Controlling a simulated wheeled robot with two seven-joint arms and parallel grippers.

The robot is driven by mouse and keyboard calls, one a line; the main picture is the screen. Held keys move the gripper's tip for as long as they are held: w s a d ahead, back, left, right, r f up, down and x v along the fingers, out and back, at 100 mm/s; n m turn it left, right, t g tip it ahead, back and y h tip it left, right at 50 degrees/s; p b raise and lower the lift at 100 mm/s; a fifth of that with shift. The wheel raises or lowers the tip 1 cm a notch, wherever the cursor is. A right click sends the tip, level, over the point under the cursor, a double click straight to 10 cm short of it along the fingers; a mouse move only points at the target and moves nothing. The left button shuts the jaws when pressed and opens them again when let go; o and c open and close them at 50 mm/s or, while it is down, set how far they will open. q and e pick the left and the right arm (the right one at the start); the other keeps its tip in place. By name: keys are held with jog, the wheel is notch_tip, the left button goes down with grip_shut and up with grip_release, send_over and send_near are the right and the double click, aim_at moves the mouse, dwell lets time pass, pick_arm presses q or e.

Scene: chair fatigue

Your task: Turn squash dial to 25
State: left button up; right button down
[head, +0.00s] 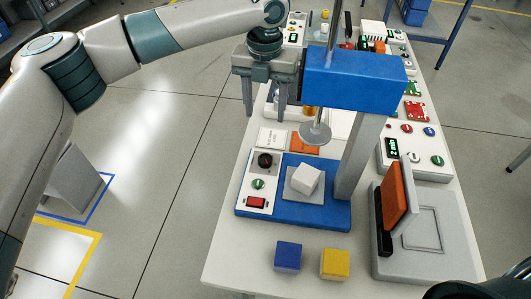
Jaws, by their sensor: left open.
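The dial (265,160) is a small black round knob on the white control panel at the left of a blue press base. Its scale and setting are too small to read. My left gripper (264,112) is above and behind the dial, with its two fingers pointing down, apart and empty. It does not touch the dial. My right gripper is not in view.
A green button (258,184) and a red switch (257,203) sit below the dial. The blue press head (355,78) and its round plate (314,133) hang above a white cube (306,179). Blue (288,256) and yellow (335,264) cubes lie in front.

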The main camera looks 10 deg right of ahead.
aim_at(265, 158)
pick_arm(q)
notch_tip(265, 158, down, 16)
jog(key=p, duration=0.5)
jog(key=shift+f, duration=0.7)
jog(key=shift+c, duration=0.2)
jog(key=c, duration=1)
